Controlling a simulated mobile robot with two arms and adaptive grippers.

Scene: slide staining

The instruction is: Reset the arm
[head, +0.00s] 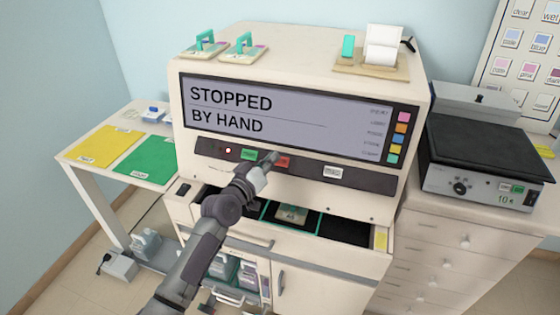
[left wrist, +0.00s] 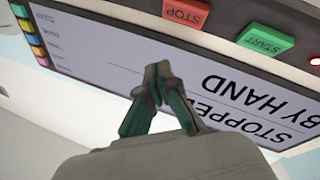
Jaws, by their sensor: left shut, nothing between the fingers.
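The staining machine (head: 300,75) stands in the middle of the head view. Its screen (head: 330,125) reads "STOPPED BY HAND". A green start button (head: 249,154) and a red stop button (head: 283,162) sit on the dark strip below the screen. In the left wrist view the stop button (left wrist: 187,12) and start button (left wrist: 265,40) show upside down at the top. My left gripper (head: 272,158) is at the strip by the stop button, partly covering it; its fingertips (left wrist: 157,70) are together with nothing between them. Whether it touches the button I cannot tell. My right gripper is not in view.
An open drawer (head: 347,228) sticks out below the strip, under my left arm. A side table (head: 80,135) with yellow and green mats is at the left. A black-topped hotplate device (head: 480,190) stands on the right cabinet. Slide racks (head: 205,47) sit on top of the machine.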

